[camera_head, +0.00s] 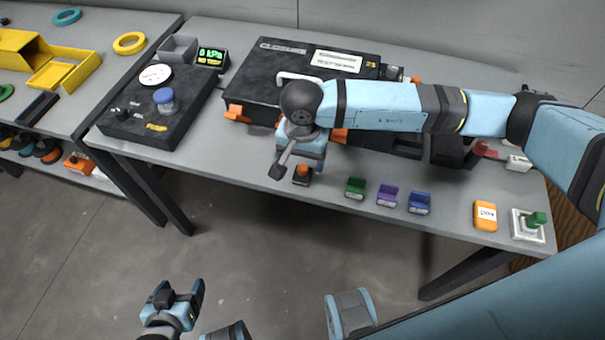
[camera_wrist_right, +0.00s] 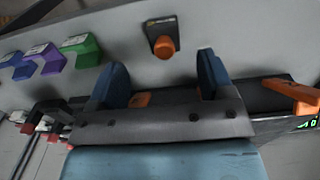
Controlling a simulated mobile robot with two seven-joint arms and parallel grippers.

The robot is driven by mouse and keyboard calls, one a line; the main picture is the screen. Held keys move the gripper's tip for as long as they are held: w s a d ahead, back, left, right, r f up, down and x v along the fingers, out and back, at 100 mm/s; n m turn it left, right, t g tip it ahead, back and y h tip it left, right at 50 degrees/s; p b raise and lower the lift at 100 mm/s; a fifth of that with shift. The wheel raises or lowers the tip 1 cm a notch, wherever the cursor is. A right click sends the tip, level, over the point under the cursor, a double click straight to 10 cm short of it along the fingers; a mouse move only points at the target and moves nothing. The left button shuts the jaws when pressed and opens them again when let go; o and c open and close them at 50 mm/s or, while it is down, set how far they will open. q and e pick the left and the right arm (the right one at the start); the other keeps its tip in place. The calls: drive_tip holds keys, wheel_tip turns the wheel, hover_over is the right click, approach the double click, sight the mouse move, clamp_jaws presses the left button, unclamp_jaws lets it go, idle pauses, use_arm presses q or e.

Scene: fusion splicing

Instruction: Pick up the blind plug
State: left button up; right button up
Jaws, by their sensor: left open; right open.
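A small black piece with an orange knob, which looks like the blind plug (camera_head: 302,175), sits near the front edge of the grey table. In the right wrist view the blind plug (camera_wrist_right: 163,41) lies just beyond and between my fingertips, not touching them. My right gripper (camera_head: 296,164) is open and empty above the table, just behind the plug in the head view. Its two blue fingers (camera_wrist_right: 163,72) show apart in the wrist view. My left gripper (camera_head: 180,300) is open and empty, low in front of the table, away from everything.
Green (camera_head: 355,188), purple (camera_head: 387,195) and blue (camera_head: 419,203) clips stand to the plug's right along the front edge. A black closure case (camera_head: 265,75) lies behind my right arm. A black pump box (camera_head: 150,125) stands at the left. Bare table surrounds the plug.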

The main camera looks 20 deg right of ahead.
sight(301, 172)
drive_tip(key=f, duration=0.8)
drive_tip(key=shift+w+f, duration=0.1)
drive_tip(key=shift+w, duration=0.1)
drive_tip(key=shift+a, duration=0.1)
drive_tip(key=c, duration=1)
